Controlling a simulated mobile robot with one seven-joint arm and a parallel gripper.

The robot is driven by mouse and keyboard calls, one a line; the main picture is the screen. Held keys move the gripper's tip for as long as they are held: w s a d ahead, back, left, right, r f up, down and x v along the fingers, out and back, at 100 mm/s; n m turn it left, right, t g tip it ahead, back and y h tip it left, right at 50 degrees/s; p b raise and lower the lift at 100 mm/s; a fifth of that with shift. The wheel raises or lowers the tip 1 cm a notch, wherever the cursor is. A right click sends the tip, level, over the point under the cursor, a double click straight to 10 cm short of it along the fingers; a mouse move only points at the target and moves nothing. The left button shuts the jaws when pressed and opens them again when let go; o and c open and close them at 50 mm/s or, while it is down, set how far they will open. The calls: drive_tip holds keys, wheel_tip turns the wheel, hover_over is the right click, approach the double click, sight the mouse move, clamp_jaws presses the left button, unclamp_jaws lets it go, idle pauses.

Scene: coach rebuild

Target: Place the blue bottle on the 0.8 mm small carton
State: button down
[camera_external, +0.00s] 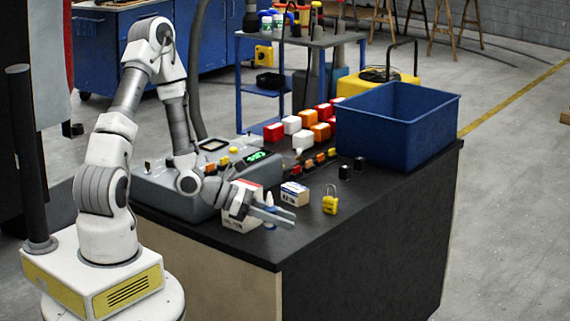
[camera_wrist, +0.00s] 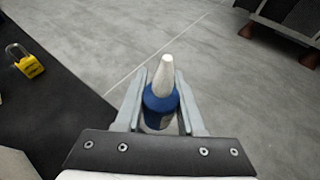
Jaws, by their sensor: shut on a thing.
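My gripper (camera_external: 279,217) is shut on the blue bottle (camera_external: 270,209), near the front edge of the dark bench. The bottle has a white pointed nozzle. In the wrist view the blue bottle (camera_wrist: 160,101) stands between the two fingers of my gripper (camera_wrist: 163,95), nozzle up. A small white carton with a blue marking (camera_external: 294,194) sits on the bench just behind and right of my gripper. A larger white carton with a red top (camera_external: 241,203) is left of the bottle, partly hidden by my wrist. The print on both cartons is too small to read.
A yellow padlock (camera_external: 330,204) stands right of the small carton and shows in the wrist view (camera_wrist: 27,63). Two black blocks (camera_external: 345,172), a blue bin (camera_external: 393,130) and several coloured boxes (camera_external: 292,125) are farther back. A grey console (camera_external: 170,185) is at left. The bench's front right is clear.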

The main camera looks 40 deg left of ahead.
drive_tip(key=p, duration=0.1)
drive_tip(key=r+p, duration=0.1)
drive_tip(key=p, duration=0.1)
drive_tip(key=shift+s+d, duration=0.3)
drive_tip(key=shift+s, duration=0.05)
drive_tip(key=shift+s+d+p, duration=0.1)
drive_tip(key=shift+s+p, duration=0.05)
drive_tip(key=shift+p, duration=0.6)
drive_tip(key=shift+s+d+f+p, duration=0.1)
drive_tip(key=shift+f+p, duration=0.05)
drive_tip(key=shift+p, duration=0.2)
drive_tip(key=shift+f, duration=0.1)
